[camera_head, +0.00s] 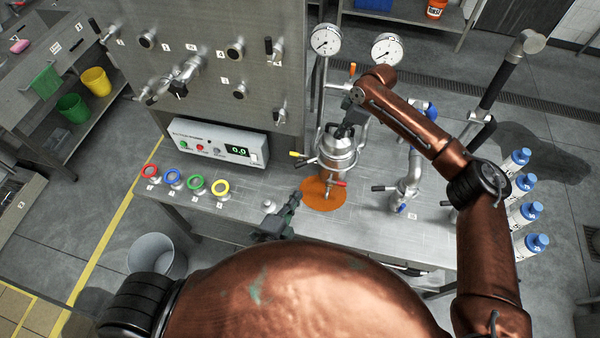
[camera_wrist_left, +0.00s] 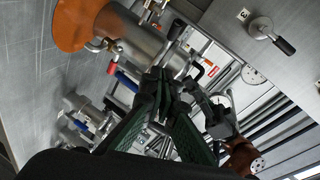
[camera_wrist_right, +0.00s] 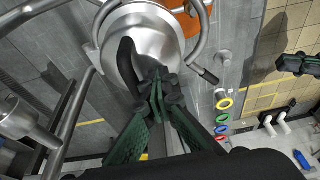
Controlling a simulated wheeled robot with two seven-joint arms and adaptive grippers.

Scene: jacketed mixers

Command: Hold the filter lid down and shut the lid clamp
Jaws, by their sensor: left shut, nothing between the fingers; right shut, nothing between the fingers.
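The steel filter (camera_head: 337,160) stands upright on the bench above an orange disc (camera_head: 315,198). Its domed round lid (camera_wrist_right: 150,35) fills the upper part of the right wrist view. A bent rod with a black grip (camera_wrist_right: 207,75) runs beside the lid; I cannot tell whether the clamp is open. My right gripper (camera_head: 345,131) is shut and empty at the lid top, and its fingertips (camera_wrist_right: 163,84) overlap the lid; contact is unclear. My left gripper (camera_head: 294,200) is shut and empty, low and left of the filter. The filter body (camera_wrist_left: 150,40) shows beyond its fingertips in the left wrist view.
Two gauges (camera_head: 326,39) rise behind the filter. A pipe valve (camera_head: 408,185) stands to its right. Several coloured rings (camera_head: 220,187) and a control box (camera_head: 218,141) are to the left. Blue-capped bottles (camera_head: 525,213) stand at the right. The bench front is mostly clear.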

